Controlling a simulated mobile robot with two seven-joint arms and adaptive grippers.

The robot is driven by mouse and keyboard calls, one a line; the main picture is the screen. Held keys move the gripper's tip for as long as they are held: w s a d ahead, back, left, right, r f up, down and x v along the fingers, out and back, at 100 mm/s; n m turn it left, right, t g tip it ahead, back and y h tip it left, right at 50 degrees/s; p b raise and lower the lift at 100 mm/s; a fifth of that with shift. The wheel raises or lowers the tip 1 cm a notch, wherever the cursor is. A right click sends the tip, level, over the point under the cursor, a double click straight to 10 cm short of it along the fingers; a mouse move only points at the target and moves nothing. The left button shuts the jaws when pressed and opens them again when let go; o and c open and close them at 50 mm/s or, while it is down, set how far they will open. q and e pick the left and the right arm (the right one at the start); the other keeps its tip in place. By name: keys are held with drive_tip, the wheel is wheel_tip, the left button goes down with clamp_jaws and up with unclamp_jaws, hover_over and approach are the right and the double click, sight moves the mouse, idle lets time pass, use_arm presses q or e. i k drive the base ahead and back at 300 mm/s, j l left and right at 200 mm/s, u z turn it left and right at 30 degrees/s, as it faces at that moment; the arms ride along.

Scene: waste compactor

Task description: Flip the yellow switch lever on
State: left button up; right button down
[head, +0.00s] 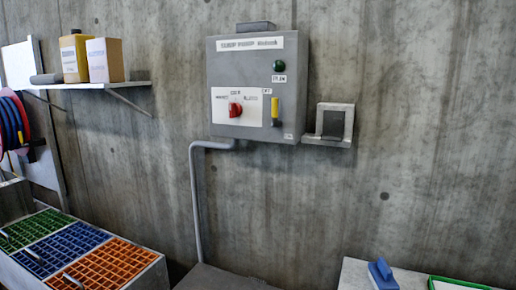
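A grey control box (254,88) is mounted on the concrete wall in the upper middle of the head view. The yellow switch lever (275,108) is on the lower right of its front face. The lever stands upright, with its yellow part at the top of a dark slot or plate. A red rotary knob (235,109) is on a white plate to its left. A green round light or button (279,66) is above it. Neither of my grippers shows in the view.
A small wall bracket with a dark block (333,123) is right of the box. A shelf (133,84) with two containers is at the left. Coloured crates (160,262) stand lower left. A table (352,274) with a blue object (382,274) is lower right. The space before the box looks clear.

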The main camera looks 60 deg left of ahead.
sight(276, 124)
drive_tip(key=k+u, duration=0.15)
drive_tip(key=u, duration=1.45)
